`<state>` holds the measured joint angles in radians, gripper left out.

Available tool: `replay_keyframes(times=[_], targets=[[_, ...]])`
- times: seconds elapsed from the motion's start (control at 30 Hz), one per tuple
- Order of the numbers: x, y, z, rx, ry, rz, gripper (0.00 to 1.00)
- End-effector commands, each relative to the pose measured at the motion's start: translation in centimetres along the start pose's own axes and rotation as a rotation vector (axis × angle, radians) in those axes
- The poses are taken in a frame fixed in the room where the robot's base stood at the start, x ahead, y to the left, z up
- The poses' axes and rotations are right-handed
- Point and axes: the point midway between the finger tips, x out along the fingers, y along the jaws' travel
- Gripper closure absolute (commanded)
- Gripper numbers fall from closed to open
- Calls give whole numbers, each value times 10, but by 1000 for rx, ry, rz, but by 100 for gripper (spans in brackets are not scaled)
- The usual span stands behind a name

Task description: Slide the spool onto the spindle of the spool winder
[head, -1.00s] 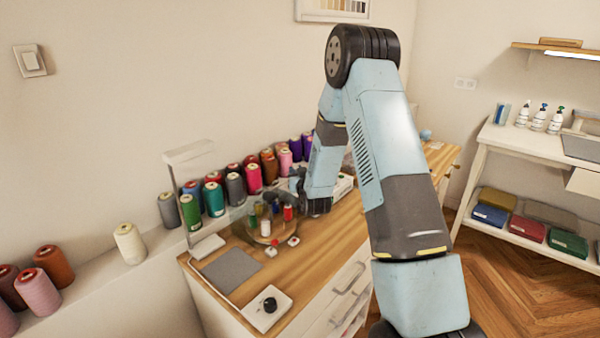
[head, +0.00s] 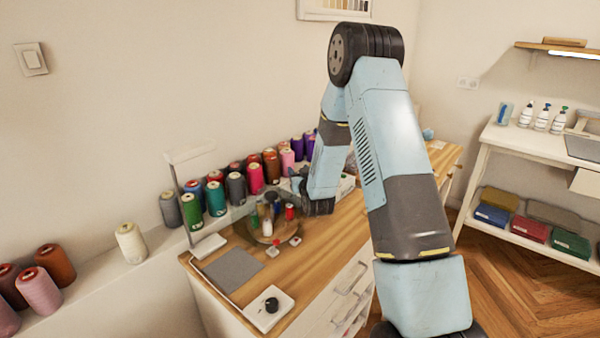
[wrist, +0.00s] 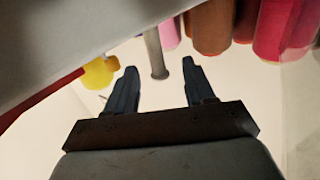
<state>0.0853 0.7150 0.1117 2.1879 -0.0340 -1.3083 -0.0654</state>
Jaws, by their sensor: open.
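My gripper (wrist: 159,66) is open, with nothing between its two dark fingers in the wrist view. A slim grey upright post (wrist: 155,52) stands just beyond the fingertips, between them in the picture; it may be a spindle, but I cannot tell for certain. In the head view the gripper is at the end of my arm, low over the back of the wooden worktable (head: 325,240), and its fingers are hard to make out. Several small spools (head: 289,212), red, white and green, stand on a round wooden stand just left of it. I cannot tell which spool or part is the task's.
Large thread cones (head: 236,188) line the ledge behind the table; some show close in the wrist view (wrist: 209,28). A yellow object (wrist: 98,72) is left of the fingers. A lamp (head: 188,155), a grey mat (head: 233,270) and a white device with a black knob (head: 270,304) are left.

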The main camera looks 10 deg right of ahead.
Motion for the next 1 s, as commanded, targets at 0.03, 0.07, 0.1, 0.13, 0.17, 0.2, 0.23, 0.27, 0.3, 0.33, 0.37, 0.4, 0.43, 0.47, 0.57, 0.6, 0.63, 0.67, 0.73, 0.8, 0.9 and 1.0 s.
replay_keyframes(times=[0.03, 0.07, 0.1, 0.13, 0.17, 0.2, 0.23, 0.27, 0.3, 0.33, 0.37, 0.4, 0.43, 0.47, 0.57, 0.6, 0.63, 0.67, 0.73, 0.8, 0.9, 1.0], targets=[[-18, 0, 19, -8, -47, -2, 47], [-23, 0, 18, -8, -46, -2, 47], [-30, 0, 18, -8, -46, -2, 47], [-36, 0, 18, -7, -45, -3, 47], [-42, 0, 17, -7, -44, -3, 47], [-50, 0, 16, -7, -44, -3, 47], [-56, 0, 15, -7, -41, -3, 47], [-62, 0, 15, -7, -41, -3, 47], [-70, 0, 14, -6, -39, -3, 47], [-75, 0, 13, -6, -37, -3, 47], [-81, 0, 12, -5, -35, -3, 47], [-88, 0, 11, -4, -33, -3, 47], [-94, 0, 10, -4, -31, -3, 47], [-99, 0, 9, -3, -29, -3, 47], [-113, 0, 6, -2, -22, -2, 47], [-117, 0, 5, -2, -20, -2, 47], [-120, 0, 5, -1, -18, -2, 47], [-123, 0, 4, -1, -16, -2, 47], [-127, 0, 3, -1, -14, -2, 47], [-130, 0, 2, -1, -14, -2, 47], [-131, 0, -4, -3, -22, -3, 47], [-129, -1, -15, -8, -49, -6, 47]])
